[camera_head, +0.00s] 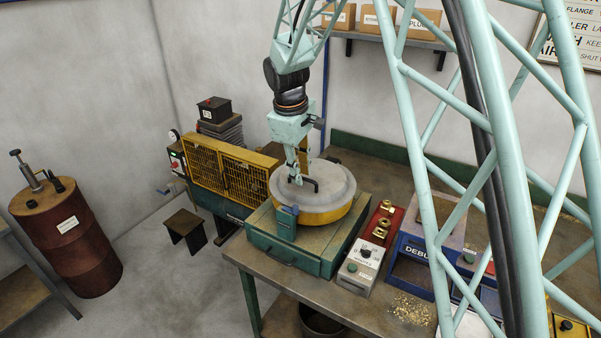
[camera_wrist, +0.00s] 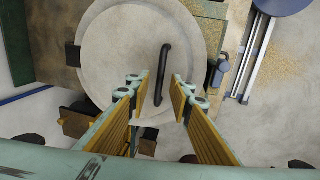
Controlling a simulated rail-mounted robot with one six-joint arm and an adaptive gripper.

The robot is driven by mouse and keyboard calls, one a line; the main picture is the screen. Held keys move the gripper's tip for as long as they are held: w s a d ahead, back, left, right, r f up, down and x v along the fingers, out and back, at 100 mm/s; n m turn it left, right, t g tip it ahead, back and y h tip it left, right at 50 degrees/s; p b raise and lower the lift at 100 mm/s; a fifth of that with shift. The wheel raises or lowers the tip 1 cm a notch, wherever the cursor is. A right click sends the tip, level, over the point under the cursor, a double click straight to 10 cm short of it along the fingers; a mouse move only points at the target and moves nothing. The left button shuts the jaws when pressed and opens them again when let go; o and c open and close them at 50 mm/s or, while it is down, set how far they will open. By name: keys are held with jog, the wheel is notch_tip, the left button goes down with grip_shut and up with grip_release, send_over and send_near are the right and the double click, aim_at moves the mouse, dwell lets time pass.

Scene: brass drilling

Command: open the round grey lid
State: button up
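The round grey lid (camera_head: 330,184) lies flat on a yellow-rimmed round body, set on a green box (camera_head: 310,252). A bent black handle (camera_head: 311,182) stands on the lid. My gripper (camera_head: 294,178) points down over the lid, close to the handle. In the wrist view the lid (camera_wrist: 115,45) fills the upper middle. The black handle (camera_wrist: 164,68) shows in the gap between the two fingertips of my gripper (camera_wrist: 161,88). The fingers are apart and hold nothing. I cannot tell how far above the handle the tips are.
A grey control box (camera_head: 361,264) and a red tray (camera_head: 383,232) with brass parts stand to the right. A yellow mesh guard (camera_head: 225,166) stands behind left. A blue bin (camera_head: 411,265) is further right.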

jog(key=shift+c, duration=0.7)
grip_shut()
jog(key=shift+r, duration=0.1)
